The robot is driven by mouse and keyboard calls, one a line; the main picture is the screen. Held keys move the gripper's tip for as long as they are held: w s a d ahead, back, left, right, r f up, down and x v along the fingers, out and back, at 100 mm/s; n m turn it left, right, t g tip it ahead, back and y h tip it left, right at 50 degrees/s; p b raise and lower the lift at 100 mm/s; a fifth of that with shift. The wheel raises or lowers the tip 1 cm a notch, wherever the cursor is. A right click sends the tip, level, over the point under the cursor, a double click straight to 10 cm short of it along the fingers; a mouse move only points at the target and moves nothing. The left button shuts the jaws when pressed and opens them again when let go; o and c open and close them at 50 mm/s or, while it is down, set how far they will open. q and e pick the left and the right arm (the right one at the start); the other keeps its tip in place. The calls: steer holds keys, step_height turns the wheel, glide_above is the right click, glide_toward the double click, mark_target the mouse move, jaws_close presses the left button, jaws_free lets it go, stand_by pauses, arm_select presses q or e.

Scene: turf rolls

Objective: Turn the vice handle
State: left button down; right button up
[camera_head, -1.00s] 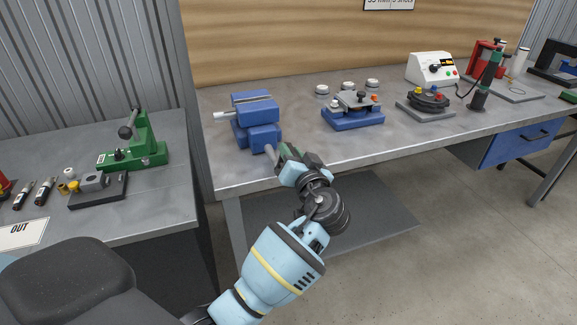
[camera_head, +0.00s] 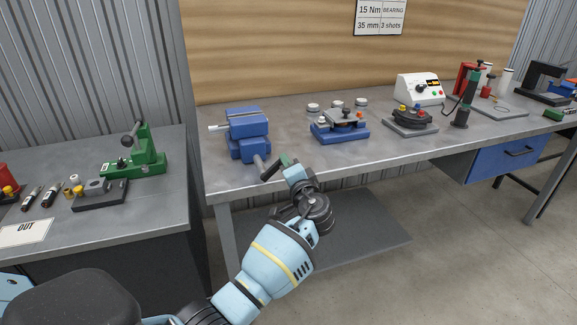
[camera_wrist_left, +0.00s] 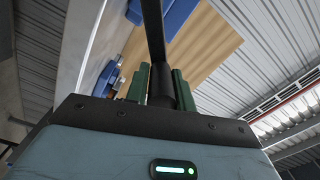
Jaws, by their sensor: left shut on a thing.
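The blue vice (camera_head: 247,133) stands at the left front of the long grey workbench, with a grey screw (camera_head: 259,163) coming out toward its front edge. A black crank handle (camera_head: 271,171) runs from the screw up and right to my left gripper (camera_head: 285,161). In the left wrist view, the handle (camera_wrist_left: 153,30) shows as a dark bar ending in a dark grip. The green fingers of my left gripper (camera_wrist_left: 162,88) lie on both sides of that grip, shut on it. Part of the blue vice (camera_wrist_left: 115,55) shows behind. My right gripper is out of view.
A green press (camera_head: 146,158) stands on the left table. A lower shelf (camera_head: 350,235) lies under the bench.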

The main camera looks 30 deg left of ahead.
arm_select(q)
steer(key=shift+d+f+h, duration=0.3)
steer(key=shift+d+f, duration=0.1)
steer(key=shift+f, duration=0.45)
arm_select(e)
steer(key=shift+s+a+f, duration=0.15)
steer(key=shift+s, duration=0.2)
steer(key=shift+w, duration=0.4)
arm_select(q)
steer(key=c, duration=1.2)
jaws_free()
steer(key=shift+w+m, duration=0.15)
steer(key=shift+m, duration=0.15)
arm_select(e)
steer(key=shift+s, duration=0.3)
arm_select(q)
steer(key=shift+d, duration=0.1)
steer(key=p+v, duration=0.1)
steer(key=v, duration=0.7)
steer(key=shift+s+r+p, duration=0.25)
steer(key=shift+p, duration=0.15)
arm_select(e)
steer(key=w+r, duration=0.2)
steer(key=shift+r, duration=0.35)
